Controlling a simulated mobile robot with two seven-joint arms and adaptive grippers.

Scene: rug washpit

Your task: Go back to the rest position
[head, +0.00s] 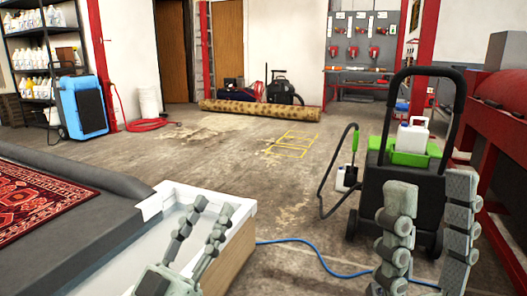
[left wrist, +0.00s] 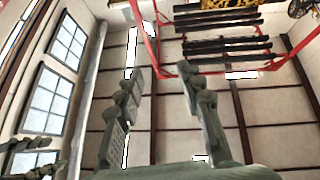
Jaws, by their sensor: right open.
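My left gripper (head: 214,206) is at the bottom middle of the head view, in front of the white-rimmed box. Its two grey fingers point up and stand apart with nothing between them. In the left wrist view the same gripper (left wrist: 159,72) is open and empty against the wall and ceiling. My right gripper (head: 429,188) is at the lower right of the head view. Its fingers are wide apart and empty, seen in front of the black cart (head: 398,192). I cannot tell how far the fingers are from the cart.
A red patterned rug (head: 38,200) lies on the grey-edged pit at left. The white-rimmed box (head: 243,207) stands near my left gripper. A blue hose (head: 310,247) crosses the floor. Red machinery (head: 496,103) stands at right. A rolled rug (head: 258,110) lies behind open floor (head: 225,155).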

